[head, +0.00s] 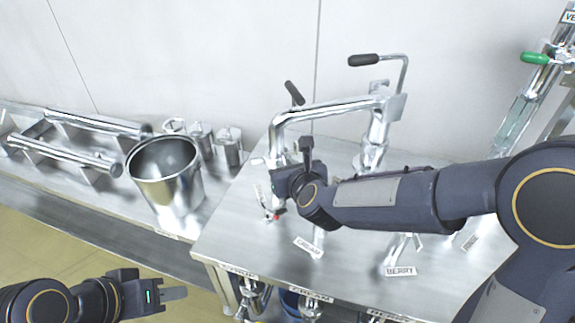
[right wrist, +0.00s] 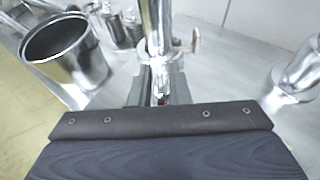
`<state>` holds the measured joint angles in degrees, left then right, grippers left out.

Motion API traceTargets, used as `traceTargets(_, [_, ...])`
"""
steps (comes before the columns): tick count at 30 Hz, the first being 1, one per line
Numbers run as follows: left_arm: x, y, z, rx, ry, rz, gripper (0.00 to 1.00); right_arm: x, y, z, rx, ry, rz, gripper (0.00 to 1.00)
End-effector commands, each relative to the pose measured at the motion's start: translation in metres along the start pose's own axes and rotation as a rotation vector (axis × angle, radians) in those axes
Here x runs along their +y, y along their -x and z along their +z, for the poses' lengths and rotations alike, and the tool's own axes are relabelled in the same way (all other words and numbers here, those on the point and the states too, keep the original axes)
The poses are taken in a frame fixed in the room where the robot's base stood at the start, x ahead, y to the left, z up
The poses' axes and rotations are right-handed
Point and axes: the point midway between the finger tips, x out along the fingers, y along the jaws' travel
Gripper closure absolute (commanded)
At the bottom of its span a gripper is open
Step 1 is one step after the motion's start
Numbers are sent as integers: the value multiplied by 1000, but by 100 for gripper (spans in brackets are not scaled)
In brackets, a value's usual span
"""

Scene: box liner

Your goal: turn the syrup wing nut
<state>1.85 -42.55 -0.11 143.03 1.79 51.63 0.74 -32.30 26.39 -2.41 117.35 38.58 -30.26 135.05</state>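My right gripper (head: 277,172) is at the left silver stand on the steel table, over its lower nozzle. In the right wrist view its fingers (right wrist: 160,88) lie on both sides of a narrow silver part under the upright post (right wrist: 155,30); whether they touch it is unclear. A small silver tab (right wrist: 195,40), possibly a wing nut ear, stands right of the post. A similar silver tip (head: 258,161) shows left of the gripper in the head view. The gripper hides most of the nut. My left gripper (head: 172,294) is low at the left, away from the table and holding nothing visible.
A steel bucket (head: 166,178) and several small canisters (head: 229,146) stand left. A second stand with a black-handled crank (head: 378,60) rises behind my right arm.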

Motion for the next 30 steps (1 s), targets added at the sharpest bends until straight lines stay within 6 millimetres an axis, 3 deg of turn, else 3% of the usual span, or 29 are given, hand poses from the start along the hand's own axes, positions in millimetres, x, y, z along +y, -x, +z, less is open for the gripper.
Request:
traceTargets(1, [0, 0, 0, 0, 0, 0, 64, 0, 0, 0, 0, 0, 0, 90])
traceTargets(3, [0, 0, 0, 0, 0, 0, 64, 0, 0, 0, 0, 0, 0, 99])
traceTargets(14, [-3, -6, 3, 0, 0, 0, 64, -1, -1, -2, -2, 7, 15, 100])
traceTargets(20, [-14, -30, 15, 0, 0, 0, 64, -3, -2, -6, -5, 33, 85, 100])
traceTargets(30, [-42, -91, 46, 0, 0, 0, 64, -9, -5, -8, -8, 139, 339, 100])
